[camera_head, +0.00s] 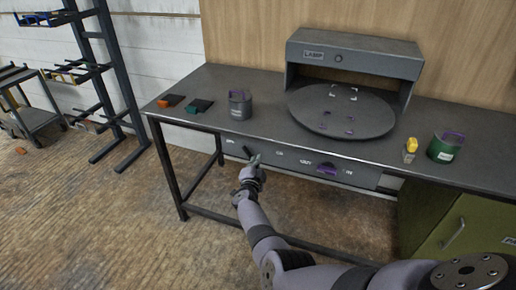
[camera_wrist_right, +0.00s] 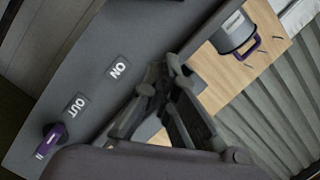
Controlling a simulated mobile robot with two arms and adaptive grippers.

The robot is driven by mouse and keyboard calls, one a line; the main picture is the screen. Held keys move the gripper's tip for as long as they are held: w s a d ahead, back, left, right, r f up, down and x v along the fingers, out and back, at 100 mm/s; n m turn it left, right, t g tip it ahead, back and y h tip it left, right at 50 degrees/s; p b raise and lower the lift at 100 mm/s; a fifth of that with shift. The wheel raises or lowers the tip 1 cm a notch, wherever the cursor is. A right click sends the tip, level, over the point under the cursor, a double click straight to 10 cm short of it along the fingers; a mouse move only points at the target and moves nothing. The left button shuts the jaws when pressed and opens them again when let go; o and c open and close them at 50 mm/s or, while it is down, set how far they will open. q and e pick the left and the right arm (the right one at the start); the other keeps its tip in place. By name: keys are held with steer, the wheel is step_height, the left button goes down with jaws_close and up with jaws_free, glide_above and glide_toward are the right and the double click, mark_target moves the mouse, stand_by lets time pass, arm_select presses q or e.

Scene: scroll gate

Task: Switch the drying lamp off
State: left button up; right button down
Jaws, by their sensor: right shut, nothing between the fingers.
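The drying lamp is a grey housing labelled LAMP (camera_head: 352,57) with a small round knob on its front, over a round dark plate (camera_head: 325,112) on the bench. I cannot tell whether it is lit. The control panel (camera_head: 300,163) on the bench's front edge reads OFF, ON, OUT and IN. A dark switch lever (camera_head: 246,150) lies between OFF and ON. My right gripper (camera_head: 254,160) is shut and empty, right at this lever. Its fingers (camera_wrist_right: 168,92) also show in the wrist view, where they hide the lever. My left gripper is not in view.
A purple lever (camera_head: 327,169) stands between OUT and IN, right of my gripper. A grey mug (camera_head: 240,106), a green mug (camera_head: 443,149) and a yellow item (camera_head: 411,146) stand on the bench (camera_head: 225,77). A dark rack (camera_head: 116,75) stands at left. The floor in front is clear.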

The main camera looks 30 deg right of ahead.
steer(key=shift+p+v, duration=0.35)
steer(key=shift+v, duration=0.5)
steer(key=shift+a, duration=0.1)
steer(key=s+a+f+n+g+y, duration=0.1)
steer(key=s+a+f+n+y, duration=0.25)
steer(key=s+f, duration=0.45)
steer(key=s+a+f+n+g+y, duration=0.1)
steer(key=s+a+f+n+y, duration=0.15)
steer(key=s+f+n, duration=0.6)
steer(key=s+a+f+n+g+y, duration=0.1)
steer(key=s+a+f+y, duration=0.3)
steer(key=f, duration=0.8)
steer(key=s+f+n+g, duration=0.3)
steer(key=s+f, duration=0.1)
steer(key=s, duration=1)
steer(key=s+a+f+n+g, duration=0.1)
steer(key=s+f+n+g, duration=0.2)
steer(key=s, duration=1.1)
steer(key=s+a+f+n+g, duration=0.1)
steer(key=s+f+n+g, duration=0.2)
steer(key=s, duration=1.1)
step_height(320, 180, down, 3)
steer(key=shift+s+f, duration=0.2)
steer(key=shift+s, duration=0.1)
steer(key=shift+a, duration=0.15)
